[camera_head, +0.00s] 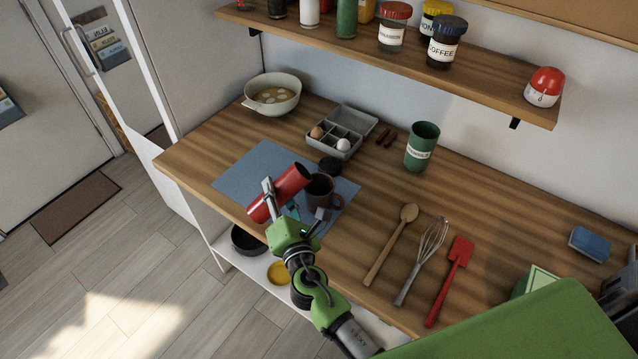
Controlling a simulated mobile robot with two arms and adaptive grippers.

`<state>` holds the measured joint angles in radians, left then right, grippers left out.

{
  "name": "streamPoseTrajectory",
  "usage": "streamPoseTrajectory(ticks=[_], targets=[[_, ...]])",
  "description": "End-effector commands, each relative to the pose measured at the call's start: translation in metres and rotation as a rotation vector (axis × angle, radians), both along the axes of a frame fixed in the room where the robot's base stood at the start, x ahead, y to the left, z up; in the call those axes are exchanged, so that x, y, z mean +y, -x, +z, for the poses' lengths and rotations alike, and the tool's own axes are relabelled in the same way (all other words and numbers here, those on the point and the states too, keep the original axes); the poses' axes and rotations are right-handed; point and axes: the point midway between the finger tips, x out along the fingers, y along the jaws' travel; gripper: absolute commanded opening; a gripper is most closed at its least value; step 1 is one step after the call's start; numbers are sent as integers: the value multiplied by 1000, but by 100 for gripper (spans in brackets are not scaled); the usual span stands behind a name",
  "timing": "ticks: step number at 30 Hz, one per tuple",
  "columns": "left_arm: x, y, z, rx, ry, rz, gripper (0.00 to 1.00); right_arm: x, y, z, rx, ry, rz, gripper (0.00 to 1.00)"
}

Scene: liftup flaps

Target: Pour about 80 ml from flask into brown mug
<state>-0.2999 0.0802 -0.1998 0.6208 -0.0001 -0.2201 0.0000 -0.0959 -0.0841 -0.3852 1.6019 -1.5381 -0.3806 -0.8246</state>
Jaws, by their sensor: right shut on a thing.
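A red flask (284,190) is held tilted by my right gripper (292,202), with its upper right end close to the brown mug (319,190). The gripper is shut around the flask's body. The mug stands upright on a blue-grey mat (238,178), just right of the flask. The inside of the mug and any liquid are not clear at this angle. A small black round thing (330,165), maybe the flask's lid, lies behind the mug. My left gripper is not in view.
A green labelled canister (422,146), an egg box (352,125) and a pot (272,94) stand behind. A wooden spoon (390,245), whisk (423,260) and red spatula (449,281) lie to the right. A shelf (480,88) with jars overhangs the back.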

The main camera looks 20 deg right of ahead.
Motion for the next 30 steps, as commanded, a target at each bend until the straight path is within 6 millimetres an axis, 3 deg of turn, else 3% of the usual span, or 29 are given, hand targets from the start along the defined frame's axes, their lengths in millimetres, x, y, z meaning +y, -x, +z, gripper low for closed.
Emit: streamPoseTrajectory(ticks=[20,22,30], targets=[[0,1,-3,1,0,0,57,-1,-1,-2,-5,28,1,2],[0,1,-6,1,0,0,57,-2,-1,-6,-8,74,2,2],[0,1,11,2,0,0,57,5,-1,9,-31,395,2,2]])
